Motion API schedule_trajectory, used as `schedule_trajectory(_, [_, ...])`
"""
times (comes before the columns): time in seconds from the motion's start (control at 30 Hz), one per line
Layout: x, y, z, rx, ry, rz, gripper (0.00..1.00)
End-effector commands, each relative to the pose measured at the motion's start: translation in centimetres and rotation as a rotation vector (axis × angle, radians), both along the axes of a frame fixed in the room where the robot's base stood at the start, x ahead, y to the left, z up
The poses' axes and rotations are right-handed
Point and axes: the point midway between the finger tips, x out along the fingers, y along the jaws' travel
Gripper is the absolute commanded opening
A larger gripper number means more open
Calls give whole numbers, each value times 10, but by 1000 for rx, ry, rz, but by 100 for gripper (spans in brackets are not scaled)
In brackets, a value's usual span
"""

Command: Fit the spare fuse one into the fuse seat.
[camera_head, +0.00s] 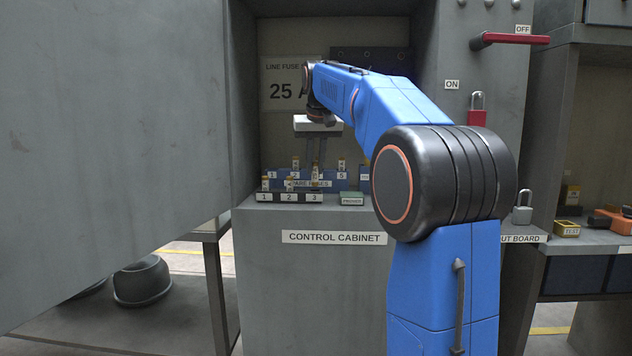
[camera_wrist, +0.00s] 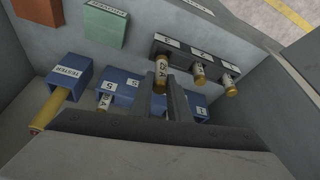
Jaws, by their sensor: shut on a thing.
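My gripper (camera_wrist: 177,82) is shut on a fuse (camera_wrist: 160,77) with brass caps and a light band that seems to read 25 A. In the head view my gripper (camera_head: 316,162) is at the right end of the dark numbered rack (camera_head: 290,197), at place 3. I cannot tell whether the held fuse is still seated there. Fuses also stand at place 1 (camera_head: 265,184) and place 2 (camera_head: 289,184). Behind the rack is a blue numbered fuse block (camera_head: 333,185) with a few fuses in it. My fingers hide part of it, and I cannot make out an empty seat.
A green block (camera_head: 352,199) stands right of the rack. A blue tester holder (camera_wrist: 72,79) with a yellow-handled tool shows in the wrist view. Cabinet walls close in on the left (camera_head: 243,100) and right. A red switch lever (camera_head: 510,39) and padlocks are to the right.

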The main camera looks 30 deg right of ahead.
Motion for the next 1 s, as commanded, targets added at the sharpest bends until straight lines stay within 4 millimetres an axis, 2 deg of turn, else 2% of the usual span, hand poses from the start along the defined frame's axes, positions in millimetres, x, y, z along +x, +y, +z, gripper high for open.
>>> schedule_trajectory(0.4, [0, 0, -40, 0, 0, 0, 0])
schedule_trajectory(0.8, [0, 0, -44, 0, 0, 0, 0])
schedule_trajectory(0.83, [0, 0, -44, 0, 0, 0, 21])
schedule_trajectory(0.9, [0, 0, -44, 0, 0, 0, 35])
schedule_trajectory(1.0, [0, 0, -44, 0, 0, 0, 35])
